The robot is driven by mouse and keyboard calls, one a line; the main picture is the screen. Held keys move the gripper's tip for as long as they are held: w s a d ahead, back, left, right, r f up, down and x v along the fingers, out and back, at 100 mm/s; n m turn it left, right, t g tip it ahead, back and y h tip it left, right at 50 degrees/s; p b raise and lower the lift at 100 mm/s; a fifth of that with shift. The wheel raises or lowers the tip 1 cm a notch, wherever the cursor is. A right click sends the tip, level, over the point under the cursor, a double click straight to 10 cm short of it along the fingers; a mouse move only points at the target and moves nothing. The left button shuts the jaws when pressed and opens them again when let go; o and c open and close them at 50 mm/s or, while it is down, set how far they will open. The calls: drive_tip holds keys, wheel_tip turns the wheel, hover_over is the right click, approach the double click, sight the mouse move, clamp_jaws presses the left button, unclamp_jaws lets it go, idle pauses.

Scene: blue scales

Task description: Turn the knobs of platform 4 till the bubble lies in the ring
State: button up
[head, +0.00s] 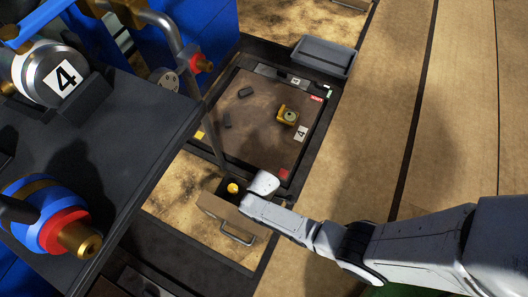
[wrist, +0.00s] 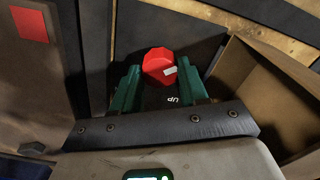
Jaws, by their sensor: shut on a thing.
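Platform 4 (head: 258,140) is a brown plate with a dark frame and a "4" label (head: 301,133) at its right side. A brass bubble level with a green round face (head: 290,116) sits on it; the bubble and ring are too small to tell. My gripper (head: 264,184) is at the platform's near edge, by a red corner patch (head: 284,173). In the wrist view my gripper (wrist: 158,90) has its green fingers on either side of a red faceted knob (wrist: 159,62) with a white mark, shut on it. "UP" is lettered below the knob. The knob is hidden in the head view.
A grey bin (head: 323,57) stands behind the platform. Large blue-and-black machinery fills the left. Floor at right is clear.

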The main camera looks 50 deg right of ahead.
drive_tip(key=shift+c, duration=0.5)
drive_tip(key=shift+m, duration=0.3)
drive_tip(key=m+p, duration=0.1)
drive_tip(key=m, duration=0.2)
drive_tip(key=shift+m, duration=0.4)
drive_tip(key=m+p, duration=0.1)
drive_tip(key=m, duration=0.4)
drive_tip(key=shift+m, duration=0.3)
drive_tip(key=o, duration=1.1)
drive_tip(key=shift+c, duration=0.2)
